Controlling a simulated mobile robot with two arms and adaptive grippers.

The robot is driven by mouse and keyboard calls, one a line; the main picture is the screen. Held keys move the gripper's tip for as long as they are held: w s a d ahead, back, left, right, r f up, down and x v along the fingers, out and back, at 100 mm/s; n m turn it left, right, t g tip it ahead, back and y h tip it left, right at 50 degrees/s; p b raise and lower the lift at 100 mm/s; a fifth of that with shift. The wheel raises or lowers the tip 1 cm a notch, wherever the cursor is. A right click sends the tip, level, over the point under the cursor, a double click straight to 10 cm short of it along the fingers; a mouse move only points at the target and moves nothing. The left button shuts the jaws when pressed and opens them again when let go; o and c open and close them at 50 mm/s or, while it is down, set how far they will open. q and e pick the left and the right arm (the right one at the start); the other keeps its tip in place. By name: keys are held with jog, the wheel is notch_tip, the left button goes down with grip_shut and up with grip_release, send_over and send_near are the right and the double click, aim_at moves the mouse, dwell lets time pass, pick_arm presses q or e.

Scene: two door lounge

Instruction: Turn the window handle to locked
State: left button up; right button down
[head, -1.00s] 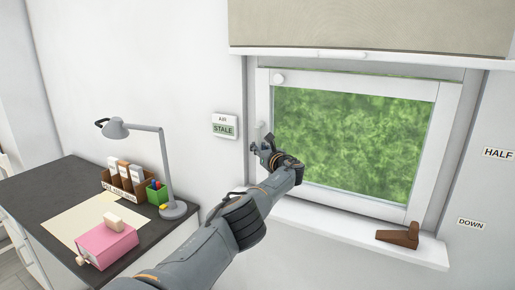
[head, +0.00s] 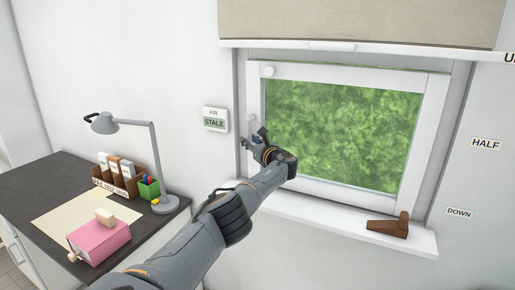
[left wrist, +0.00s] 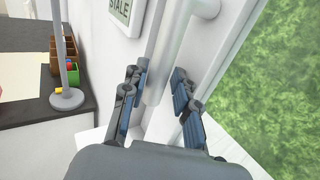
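The window (head: 345,72) has a white frame and looks shut, with green outside. Its pale handle (left wrist: 170,55) runs lengthwise between my left gripper's fingers in the left wrist view. In the head view only a little of the handle (head: 251,121) shows above the gripper, at the left side of the frame. My left gripper (head: 253,137) is open, one finger on each side of the handle's end; gaps show beside the handle in the left wrist view (left wrist: 158,86). My right gripper is not in view.
A brown wedge (head: 388,228) lies on the sill (head: 320,213). A blind (head: 360,22) hangs above the window. An air sign reading STALE (head: 215,119) is on the wall. A dark desk (head: 50,180) with a lamp (head: 165,205) and a pink box (head: 100,240) stands left.

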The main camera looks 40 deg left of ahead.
pick_arm(q)
jog(key=v, duration=0.7)
dwell(0.4)
jog(key=shift+s+d+f, duration=0.1)
jog(key=shift+s, duration=0.05)
dwell(0.4)
